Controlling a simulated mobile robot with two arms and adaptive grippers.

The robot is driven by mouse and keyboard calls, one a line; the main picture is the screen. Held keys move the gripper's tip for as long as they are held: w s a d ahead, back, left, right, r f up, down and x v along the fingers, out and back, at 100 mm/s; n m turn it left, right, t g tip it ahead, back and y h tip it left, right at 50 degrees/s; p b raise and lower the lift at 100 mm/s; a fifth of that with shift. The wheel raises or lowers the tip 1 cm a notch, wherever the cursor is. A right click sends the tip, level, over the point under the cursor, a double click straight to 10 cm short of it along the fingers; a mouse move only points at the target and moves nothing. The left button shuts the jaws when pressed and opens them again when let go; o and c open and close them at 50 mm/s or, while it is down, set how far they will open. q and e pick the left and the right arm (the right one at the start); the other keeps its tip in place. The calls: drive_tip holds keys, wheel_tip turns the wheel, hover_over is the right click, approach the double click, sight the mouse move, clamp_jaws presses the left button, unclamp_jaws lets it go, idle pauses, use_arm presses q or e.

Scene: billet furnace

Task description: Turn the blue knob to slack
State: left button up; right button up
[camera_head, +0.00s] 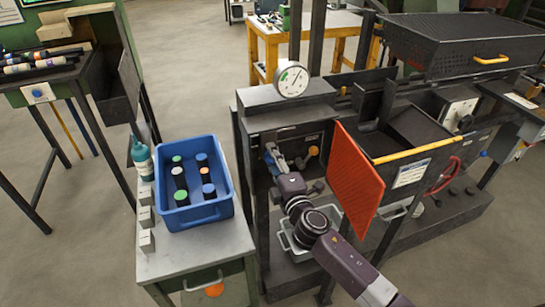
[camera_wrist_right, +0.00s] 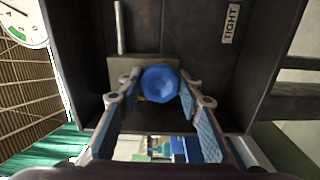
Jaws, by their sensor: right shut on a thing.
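The blue knob (camera_wrist_right: 160,83) is round and faceted and shows in the right wrist view, on a dark panel with a pale plate behind it. My right gripper (camera_wrist_right: 157,92) is shut on it, with one finger on each side. In the head view my right gripper (camera_head: 273,160) reaches into the dark front of the furnace unit, and I cannot make out the knob there. A "slack" label is not seen. My left gripper is not in view.
An orange-tipped knob (camera_head: 313,151) is right of my gripper. A red-orange panel (camera_head: 357,178) juts out close to my right arm. A round gauge (camera_head: 291,79) stands above. A blue bin (camera_head: 193,216) with several capped cylinders is on the bench at left.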

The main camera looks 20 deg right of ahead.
idle(0.5)
drive_tip(key=o, duration=1.2)
drive_tip(key=shift+c, duration=0.2)
drive_tip(key=shift+s, duration=0.1)
drive_tip(key=s, duration=1.1)
drive_tip(key=shift+s+d, duration=0.2)
drive_tip(key=shift+s, duration=0.2)
